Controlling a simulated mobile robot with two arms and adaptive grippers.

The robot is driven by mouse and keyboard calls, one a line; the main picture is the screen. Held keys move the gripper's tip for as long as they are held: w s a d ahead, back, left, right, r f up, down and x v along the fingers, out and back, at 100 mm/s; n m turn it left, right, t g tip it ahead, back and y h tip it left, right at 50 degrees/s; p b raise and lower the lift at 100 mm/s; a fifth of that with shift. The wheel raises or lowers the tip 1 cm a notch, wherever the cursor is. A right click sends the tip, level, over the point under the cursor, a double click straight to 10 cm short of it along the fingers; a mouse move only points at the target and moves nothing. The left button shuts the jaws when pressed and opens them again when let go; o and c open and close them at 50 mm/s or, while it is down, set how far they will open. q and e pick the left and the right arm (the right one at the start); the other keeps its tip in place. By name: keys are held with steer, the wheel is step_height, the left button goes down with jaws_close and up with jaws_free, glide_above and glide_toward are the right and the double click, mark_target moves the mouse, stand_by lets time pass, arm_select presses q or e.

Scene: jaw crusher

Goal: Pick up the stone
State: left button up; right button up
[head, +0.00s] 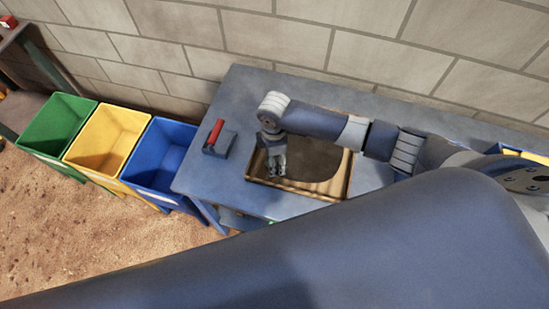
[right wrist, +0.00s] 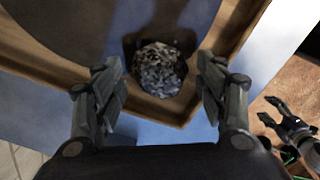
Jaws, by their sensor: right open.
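The stone (right wrist: 160,70) is a rough, speckled grey lump in the right wrist view, by a corner of the wooden-rimmed tray (right wrist: 228,45). My right gripper (right wrist: 163,85) is open, with one finger on each side of the stone and visible gaps between. In the head view my right gripper (head: 275,174) points down over the left part of the tray (head: 300,188); the stone cannot be made out there. My left gripper (right wrist: 268,108) shows at the right edge of the right wrist view, fingers apart and empty, away from the tray.
The tray lies on a blue-grey table (head: 240,95) against a block wall. A red-handled device (head: 217,137) stands left of the tray. Green (head: 60,130), yellow (head: 107,140) and blue (head: 160,160) bins stand left of the table. My own arm covers the foreground.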

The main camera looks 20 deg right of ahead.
steer(key=shift+f, duration=0.8)
steer(key=shift+c, duration=0.5)
steer(key=c, duration=1)
steer(key=shift+w+r, duration=0.1)
